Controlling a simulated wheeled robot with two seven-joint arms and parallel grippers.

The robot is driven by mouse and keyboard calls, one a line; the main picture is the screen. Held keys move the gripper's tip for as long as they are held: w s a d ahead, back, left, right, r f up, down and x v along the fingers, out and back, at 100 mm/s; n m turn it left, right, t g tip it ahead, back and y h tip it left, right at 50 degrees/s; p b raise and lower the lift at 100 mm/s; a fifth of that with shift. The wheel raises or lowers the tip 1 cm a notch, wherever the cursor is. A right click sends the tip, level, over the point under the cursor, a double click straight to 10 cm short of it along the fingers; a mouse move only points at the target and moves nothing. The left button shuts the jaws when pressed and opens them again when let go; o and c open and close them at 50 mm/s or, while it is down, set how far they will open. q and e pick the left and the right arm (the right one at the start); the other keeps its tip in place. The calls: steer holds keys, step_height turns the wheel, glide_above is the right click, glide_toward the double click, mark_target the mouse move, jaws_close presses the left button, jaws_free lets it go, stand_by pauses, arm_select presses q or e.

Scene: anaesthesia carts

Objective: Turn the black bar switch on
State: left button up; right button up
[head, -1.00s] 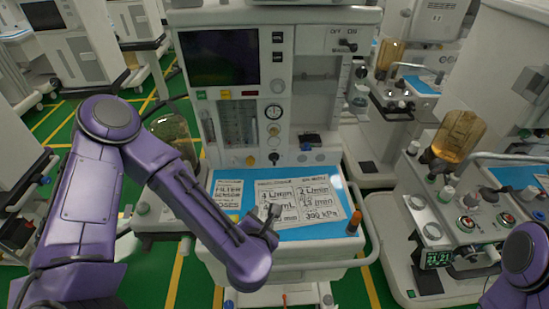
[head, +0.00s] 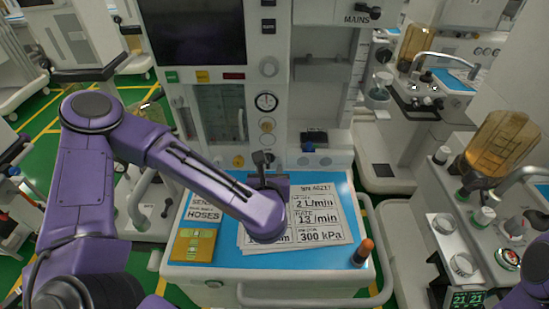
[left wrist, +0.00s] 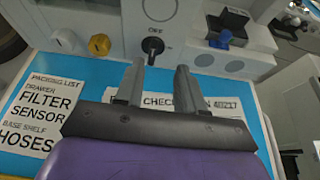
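A black bar switch (left wrist: 153,46) shows on the machine's lower front panel in the left wrist view, with the word OFF printed above it. My left gripper (left wrist: 160,84) is open, its two grey fingers apart with nothing between them. The switch is just beyond the fingertips, nearer the left finger; contact cannot be told. In the head view my left gripper (head: 262,158) is at this panel and hides most of the switch. Another black switch (head: 368,11), above the word MAINS, is at the top right of the machine. My right gripper is out of view.
Yellow (left wrist: 99,44) and white (left wrist: 64,40) knobs lie left of the switch, a blue knob (left wrist: 221,38) right. Papers cover the blue work surface (head: 345,190) below.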

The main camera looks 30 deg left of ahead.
mark_target(268, 158)
arm_select(q)
steer(key=shift+w+a+f+p, duration=0.2)
steer(key=shift+w+a+p, duration=0.05)
steer(key=shift+w+a, duration=0.35)
steer(key=shift+w+a+f+p, duration=0.25)
steer(key=shift+w+a, duration=0.25)
steer(key=shift+a, duration=0.15)
steer(key=x, duration=0.4)
steer(key=shift+w+f+p, duration=0.2)
steer(key=shift+w+p, duration=0.1)
steer(key=shift+p, duration=0.05)
steer(key=shift+w, duration=0.1)
steer(key=shift+d, duration=0.1)
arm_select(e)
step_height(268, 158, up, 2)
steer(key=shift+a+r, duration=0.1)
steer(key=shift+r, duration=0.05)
